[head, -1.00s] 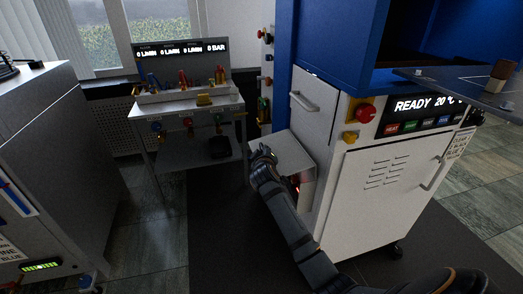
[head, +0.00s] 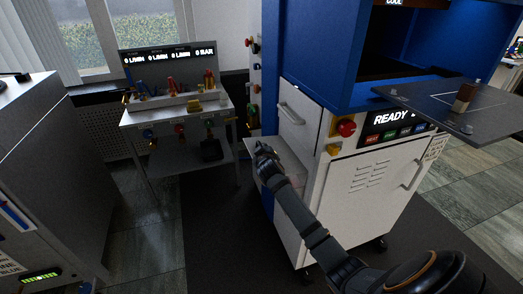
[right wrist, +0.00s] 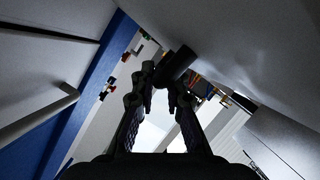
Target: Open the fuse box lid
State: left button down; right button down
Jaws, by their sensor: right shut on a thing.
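My right gripper (head: 264,152) reaches to the left side of the white cabinet. In the right wrist view my right gripper (right wrist: 162,90) has its fingers around a short dark cylindrical handle (right wrist: 177,65). A pale panel (right wrist: 225,40), apparently the fuse box lid, lies next to that handle. In the head view the pale lid (head: 291,162) stands out from the cabinet's side, partly hidden behind my right forearm. I cannot tell its exact angle, and the inside of the fuse box is hidden. My left gripper is not in view.
The blue and white press (head: 370,185) fills the right side, with a dark plate (head: 420,98) jutting out and a small brown block (head: 464,97) on it. A bench with valves (head: 180,112) stands behind. A grey cabinet (head: 50,150) is at left. Dark floor lies between them.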

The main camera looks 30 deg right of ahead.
jog(key=c, duration=1.4)
grip_release()
jog(key=shift+d, duration=0.1)
jog(key=shift+o, duration=0.2)
jog(key=shift+s, duration=0.2)
jog(key=v, duration=1.1)
jog(key=shift+s+a+r, duration=0.15)
jog(key=shift+s+a, duration=0.05)
jog(key=shift+a, duration=0.1)
